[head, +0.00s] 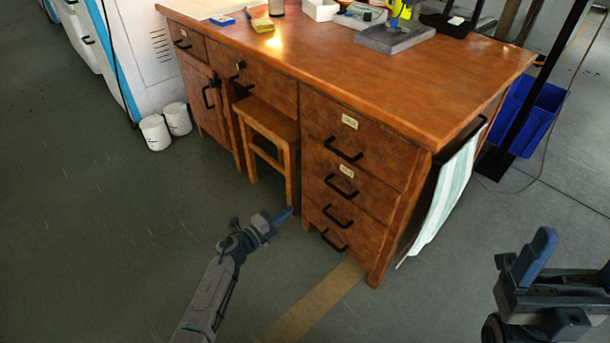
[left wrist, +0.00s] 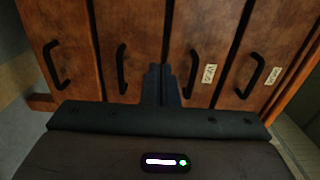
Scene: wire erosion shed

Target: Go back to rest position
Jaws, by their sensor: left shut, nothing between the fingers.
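My left gripper (head: 284,214) is in front of the wooden desk, low down near the drawer fronts. Its fingers are together with nothing between them. In the left wrist view the closed fingers (left wrist: 161,84) point toward the drawer fronts, which look sideways there. My right gripper (head: 576,252) is at the lower right corner of the head view, over the floor. One blue finger stands well apart from the other side, which is partly cut off by the picture edge. It looks open and empty.
The wooden desk (head: 330,60) has black drawer handles (head: 343,150) facing me. A wooden stool (head: 268,125) is tucked under it. A striped towel (head: 445,195) hangs at its right side, near a blue bin (head: 535,115). White canisters (head: 156,132) stand left. The floor in front is clear.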

